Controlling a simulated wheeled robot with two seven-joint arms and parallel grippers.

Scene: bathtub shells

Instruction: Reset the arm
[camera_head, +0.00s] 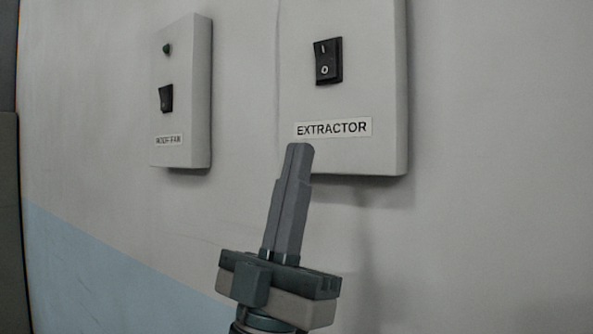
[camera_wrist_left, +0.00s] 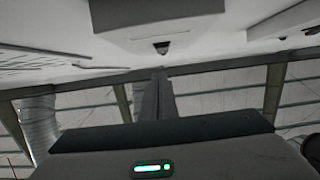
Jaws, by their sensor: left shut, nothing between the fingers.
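My left gripper (camera_head: 299,150) comes up from below in the head view. Its two grey fingers are pressed together with nothing between them, and their tips are just below the EXTRACTOR label. In that view the tips overlap the lower edge of the extractor switch box (camera_head: 390,120); I cannot tell whether they touch it. A black rocker switch (camera_head: 328,61) marked I and O is on the box above the label. In the left wrist view the shut fingers (camera_wrist_left: 158,75) point up towards the underside of a box (camera_wrist_left: 160,18). My right gripper is in neither view.
The pale wall (camera_head: 500,180) to the right is bare. A dark upright edge (camera_head: 10,220) stands at the far left.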

